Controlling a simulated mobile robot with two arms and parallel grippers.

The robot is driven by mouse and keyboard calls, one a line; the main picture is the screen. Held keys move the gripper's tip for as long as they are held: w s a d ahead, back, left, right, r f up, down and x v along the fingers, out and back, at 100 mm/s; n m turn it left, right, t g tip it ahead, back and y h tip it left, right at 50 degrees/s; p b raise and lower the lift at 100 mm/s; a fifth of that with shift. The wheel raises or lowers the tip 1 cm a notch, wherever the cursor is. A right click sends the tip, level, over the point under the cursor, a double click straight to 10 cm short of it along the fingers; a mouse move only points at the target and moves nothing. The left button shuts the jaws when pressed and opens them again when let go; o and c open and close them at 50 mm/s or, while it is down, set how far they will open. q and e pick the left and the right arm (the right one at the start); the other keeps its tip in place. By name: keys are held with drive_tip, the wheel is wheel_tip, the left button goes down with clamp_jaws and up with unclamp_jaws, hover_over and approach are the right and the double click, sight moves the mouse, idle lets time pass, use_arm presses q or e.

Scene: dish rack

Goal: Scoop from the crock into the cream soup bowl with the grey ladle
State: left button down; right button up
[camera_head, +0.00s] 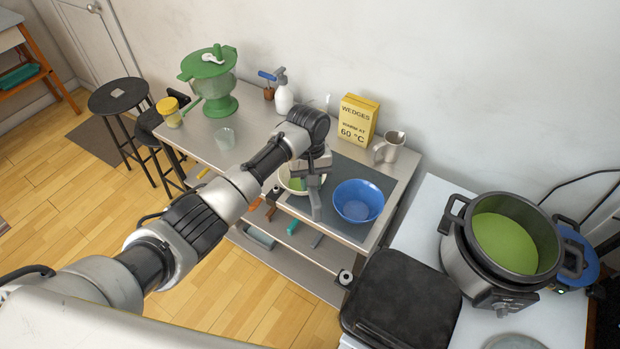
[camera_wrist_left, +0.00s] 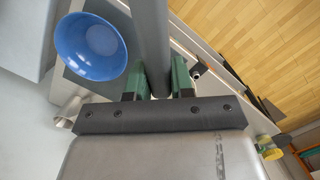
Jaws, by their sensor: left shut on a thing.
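My left gripper (camera_head: 314,178) is over the counter beside the blue bowl. In the left wrist view its green-padded fingers (camera_wrist_left: 158,82) are shut on the grey ladle's handle (camera_wrist_left: 151,35). In the head view a grey length of the ladle (camera_head: 315,205) hangs below the gripper; I cannot make out its cup. The cream soup bowl (camera_head: 284,177) stands just left of the gripper, partly hidden by it, with green inside. The crock (camera_head: 468,262), at the far right, is full of green soup (camera_head: 505,242). My right gripper is not in view.
A blue bowl (camera_head: 358,201) sits right of the gripper and shows in the wrist view (camera_wrist_left: 90,47). Behind are a yellow box (camera_head: 358,118) and a metal pitcher (camera_head: 390,147). A black lidded appliance (camera_head: 402,300) stands between counter and crock.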

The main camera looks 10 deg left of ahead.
use_arm(q)
wheel_tip(320, 180, down, 2)
drive_tip(key=shift+s+h, duration=0.1)
drive_tip(key=shift+h, duration=0.3)
drive_tip(key=shift+a+f+t+h, duration=0.2)
drive_tip(key=shift+f+t+h, duration=0.1)
drive_tip(key=shift+h, duration=0.1)
drive_tip(key=shift+s+h, duration=0.1)
drive_tip(key=shift+h, duration=0.4)
drive_tip(key=shift+s+a+t+h, duration=0.15)
drive_tip(key=shift+t+h, duration=0.25)
drive_tip(key=shift+h, duration=0.3)
drive_tip(key=shift+w+a+t+h, duration=0.15)
drive_tip(key=shift+t+h, duration=0.25)
drive_tip(key=shift+h, duration=0.3)
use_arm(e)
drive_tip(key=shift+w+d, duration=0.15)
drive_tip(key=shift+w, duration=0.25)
